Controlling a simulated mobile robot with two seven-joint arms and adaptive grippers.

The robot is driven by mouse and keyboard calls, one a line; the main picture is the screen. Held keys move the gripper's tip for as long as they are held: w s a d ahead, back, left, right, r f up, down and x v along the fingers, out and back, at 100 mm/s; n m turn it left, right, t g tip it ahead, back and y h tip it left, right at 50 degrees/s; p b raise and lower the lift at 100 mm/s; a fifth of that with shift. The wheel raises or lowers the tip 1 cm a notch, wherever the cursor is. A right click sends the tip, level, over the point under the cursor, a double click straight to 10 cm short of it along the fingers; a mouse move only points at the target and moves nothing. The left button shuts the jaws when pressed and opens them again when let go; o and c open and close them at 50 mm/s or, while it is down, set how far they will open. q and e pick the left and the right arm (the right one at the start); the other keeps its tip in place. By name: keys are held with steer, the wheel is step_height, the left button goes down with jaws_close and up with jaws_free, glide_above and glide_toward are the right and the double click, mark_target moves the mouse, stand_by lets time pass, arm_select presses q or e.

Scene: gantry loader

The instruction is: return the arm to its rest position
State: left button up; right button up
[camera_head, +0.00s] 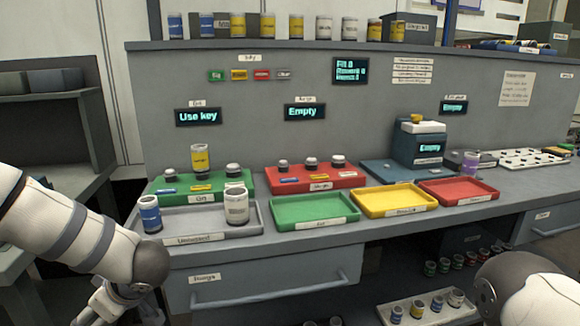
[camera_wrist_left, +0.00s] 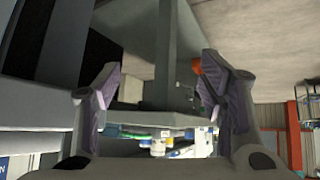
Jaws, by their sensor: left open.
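My left arm (camera_head: 75,230) comes in from the left in the head view and bends down at its dark joint in front of the bench. My left gripper (camera_head: 118,306) is partly cut off at the bottom edge, below bench height and left of the drawer. In the left wrist view its two fingers (camera_wrist_left: 163,105) stand wide apart with nothing between them. My right arm (camera_head: 535,295) shows only as a rounded link at the lower right; its gripper is out of frame.
A grey tray (camera_head: 188,236) holds a blue can (camera_head: 150,213) and a white can (camera_head: 236,205). Empty green (camera_head: 313,211), yellow (camera_head: 394,199) and red (camera_head: 458,190) trays line the bench front. A drawer (camera_head: 262,279) sits below, near my left gripper. Another bench (camera_head: 70,175) stands left.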

arm_select(q)
steer(key=s+d+f+m+t+h, duration=0.1)
steer(key=s+d+f+m+h, duration=0.1)
steer(key=s+d+f+m, duration=0.4)
steer(key=s+d+f+m+h, duration=0.2)
steer(key=s+f+m, duration=0.1)
steer(key=s+f, duration=0.65)
steer(key=s+d+f+m+g+h, duration=0.2)
steer(key=s+g, duration=0.1)
steer(key=s, duration=0.9)
steer(key=s+d+f+m+g+h, duration=0.2)
steer(key=s+m+g, duration=0.1)
steer(key=s, duration=1)
steer(key=shift+d+m, duration=0.3)
